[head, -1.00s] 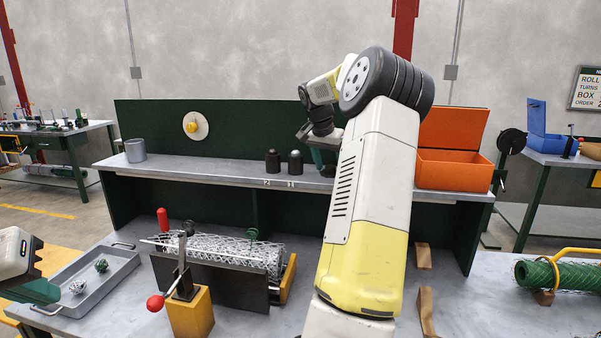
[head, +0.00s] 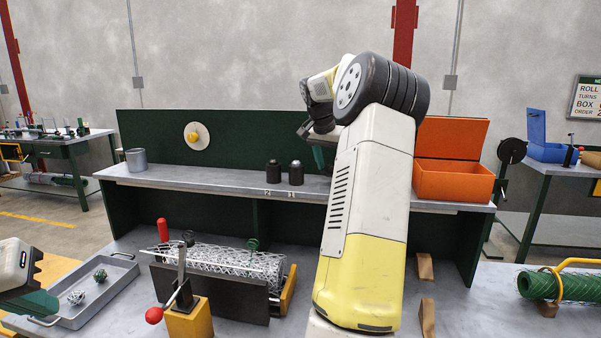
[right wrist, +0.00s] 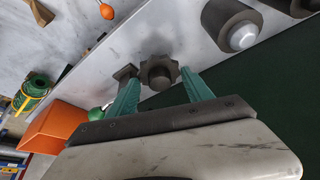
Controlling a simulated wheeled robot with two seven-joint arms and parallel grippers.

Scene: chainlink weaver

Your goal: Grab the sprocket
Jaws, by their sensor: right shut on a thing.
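The sprocket (right wrist: 157,70), a dark grey toothed wheel with a hub, is between the two teal fingers of my right gripper (right wrist: 159,78) in the right wrist view. The right gripper is shut on it, over the pale raised shelf. In the head view my right gripper (head: 318,158) is at the shelf, partly behind my own arm, and the sprocket cannot be made out clearly. My left gripper (head: 38,302) is at the left edge, beside the grey tray; its fingertips are not clear.
Two dark capped cylinders (head: 285,172) stand on the shelf (head: 225,179) left of my right gripper. An orange open box (head: 455,180) is to its right. Below are a wire-mesh weaver (head: 225,262) with a red-knobbed lever and a grey tray (head: 105,308) holding small mesh pieces.

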